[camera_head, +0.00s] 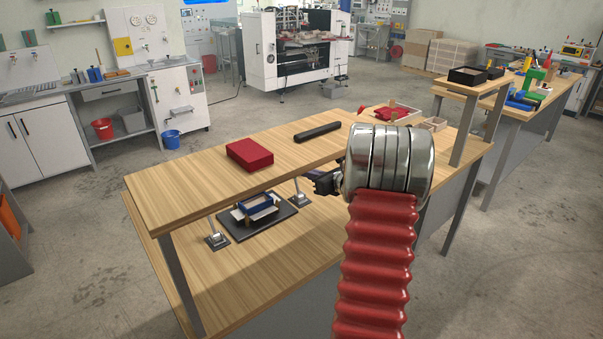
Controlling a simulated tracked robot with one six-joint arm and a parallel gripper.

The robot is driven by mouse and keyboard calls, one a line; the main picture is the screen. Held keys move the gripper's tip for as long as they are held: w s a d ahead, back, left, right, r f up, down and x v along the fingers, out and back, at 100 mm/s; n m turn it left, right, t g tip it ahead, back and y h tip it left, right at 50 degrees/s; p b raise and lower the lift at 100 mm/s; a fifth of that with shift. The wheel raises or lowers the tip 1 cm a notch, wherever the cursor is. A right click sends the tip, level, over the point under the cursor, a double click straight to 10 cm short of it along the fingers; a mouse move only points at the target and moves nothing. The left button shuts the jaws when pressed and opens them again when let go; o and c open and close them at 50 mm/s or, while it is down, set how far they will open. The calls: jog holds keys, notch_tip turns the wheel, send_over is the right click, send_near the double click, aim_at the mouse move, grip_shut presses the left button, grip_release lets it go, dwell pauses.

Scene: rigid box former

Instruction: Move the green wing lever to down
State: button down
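A dark flat base (283,212) lies on the lower wooden level of the near bench, under the raised shelf. On it sits a small blue frame (259,203) with white flaps at its sides. A grey upright lever-like post (213,229) stands left of the base, and another post (300,194) stands right of it. I cannot make out green on any of these parts, so the green wing lever is not clearly visible. My gripper (322,183) is a small dark shape right of the blue frame, partly hidden by my arm. Its fingers are too small to read.
The raised shelf (200,187) overhangs the base and carries a red box (249,155) and a black bar (318,132). Its metal leg (181,280) stands at front left. Green and blue objects (534,82) lie on a farther bench. Open floor surrounds the benches.

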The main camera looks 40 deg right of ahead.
aim_at(295, 179)
jog(key=x, duration=0.3)
jog(key=shift+w+f, duration=0.1)
jog(key=shift+w, duration=0.15)
jog(key=shift+w, duration=0.1)
